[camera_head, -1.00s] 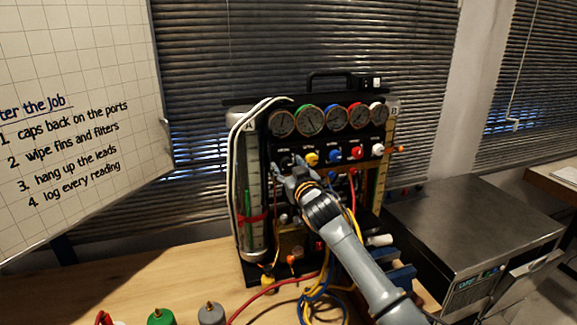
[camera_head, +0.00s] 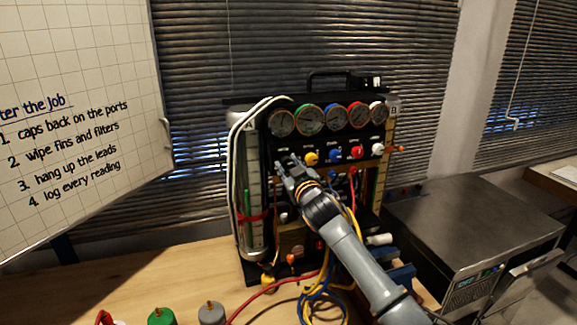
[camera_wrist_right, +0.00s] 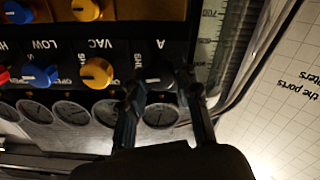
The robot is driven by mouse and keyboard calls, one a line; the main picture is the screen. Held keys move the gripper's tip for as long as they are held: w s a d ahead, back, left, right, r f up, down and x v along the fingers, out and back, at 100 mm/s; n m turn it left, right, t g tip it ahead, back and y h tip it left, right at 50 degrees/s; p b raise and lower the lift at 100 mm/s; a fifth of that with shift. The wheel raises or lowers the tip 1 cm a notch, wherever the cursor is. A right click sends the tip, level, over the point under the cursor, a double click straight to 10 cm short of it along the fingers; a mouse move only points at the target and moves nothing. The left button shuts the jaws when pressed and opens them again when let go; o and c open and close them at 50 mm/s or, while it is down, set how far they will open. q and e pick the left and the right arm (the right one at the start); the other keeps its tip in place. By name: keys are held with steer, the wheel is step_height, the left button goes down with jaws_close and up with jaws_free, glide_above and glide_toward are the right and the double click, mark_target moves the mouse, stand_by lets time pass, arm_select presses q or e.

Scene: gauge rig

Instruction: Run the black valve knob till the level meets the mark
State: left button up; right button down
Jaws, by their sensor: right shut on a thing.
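My right gripper (camera_head: 287,163) is at the left end of the knob row on the gauge rig and hides most of the black knob in the head view. In the right wrist view, its two fingers (camera_wrist_right: 160,88) stand either side of the black valve knob (camera_wrist_right: 158,75), under an upside-down label A, and are shut on it. The tall scale column A (camera_head: 253,170) stands at the rig's left. A narrow green strip (camera_head: 247,203) shows in it, its top above a red band (camera_head: 252,217). The exact level is too small to read. My left gripper is out of view.
Yellow (camera_head: 312,158), blue (camera_head: 335,155) and red (camera_head: 357,153) knobs sit right of my gripper, below a row of round gauges (camera_head: 309,119). Hoses (camera_head: 318,295) hang in front. A grey metal unit (camera_head: 470,225) stands at right. The wooden bench (camera_head: 190,275) is partly clear at left.

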steer(key=n, duration=0.4)
steer(key=shift+n+p, duration=0.3)
steer(key=shift+p, duration=0.1)
steer(key=n, duration=0.3)
steer(key=shift+n+p, duration=0.3)
steer(key=shift+p, duration=0.1)
steer(key=n+p, duration=0.1)
steer(key=n, duration=0.3)
steer(key=shift+n+p, duration=0.5)
steer(key=shift+n, duration=1.4)
steer(key=shift+f, duration=0.1)
steer(key=c, duration=1)
jaws_free()
steer(key=v, duration=1.2)
